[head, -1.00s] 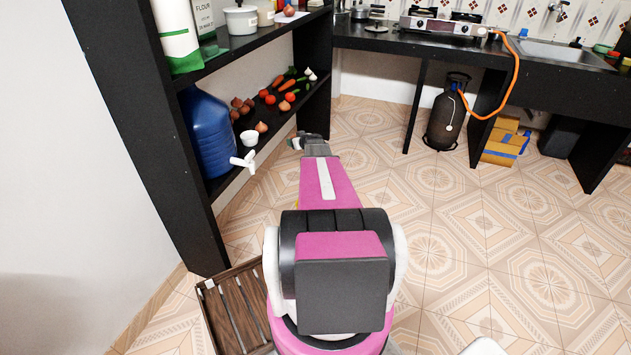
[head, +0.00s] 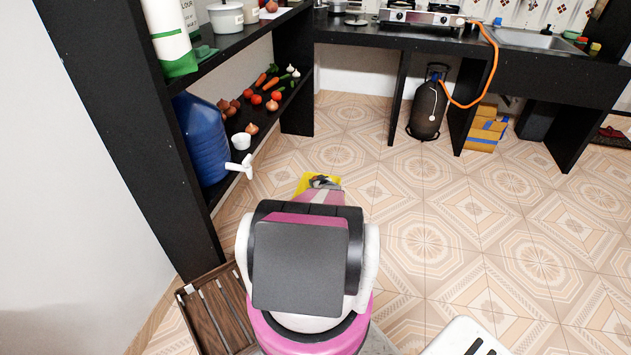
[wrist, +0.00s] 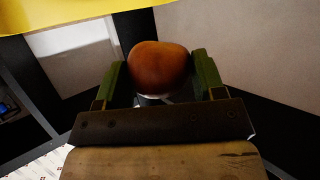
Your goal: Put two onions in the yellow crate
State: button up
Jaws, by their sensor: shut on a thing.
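My gripper (wrist: 158,82) is shut on a brown-orange onion (wrist: 160,66), with one green fingertip on each side of it in the wrist view. In the head view my arm hides most of the gripper and the held onion cannot be made out. The yellow crate (head: 304,183) shows only as a small patch beyond my arm. A yellow surface, likely its rim, also crosses the top left of the wrist view (wrist: 60,14). Several onions (head: 228,106) lie on the lower shelf, and a single one (head: 252,128) lies nearer its edge.
A wooden crate (head: 215,312) is on the floor at lower left. A gas cylinder (head: 428,108) stands under the counter.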

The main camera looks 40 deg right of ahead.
jog(key=shift+f, duration=2.65)
jog(key=o, duration=1)
jog(key=r, duration=0.2)
jog(key=a+r, duration=0.1)
jog(key=r, duration=0.2)
jog(key=shift+a, duration=0.15)
jog(key=a+r, duration=0.2)
jog(key=a, duration=0.1)
jog(key=w+a+r, duration=0.1)
jog(key=a+r, duration=0.1)
jog(key=a, duration=0.2)
jog(key=w+a+r, duration=0.1)
jog(key=a+r, duration=0.1)
jog(key=a, duration=0.1)
jog(key=shift+a, duration=0.15)
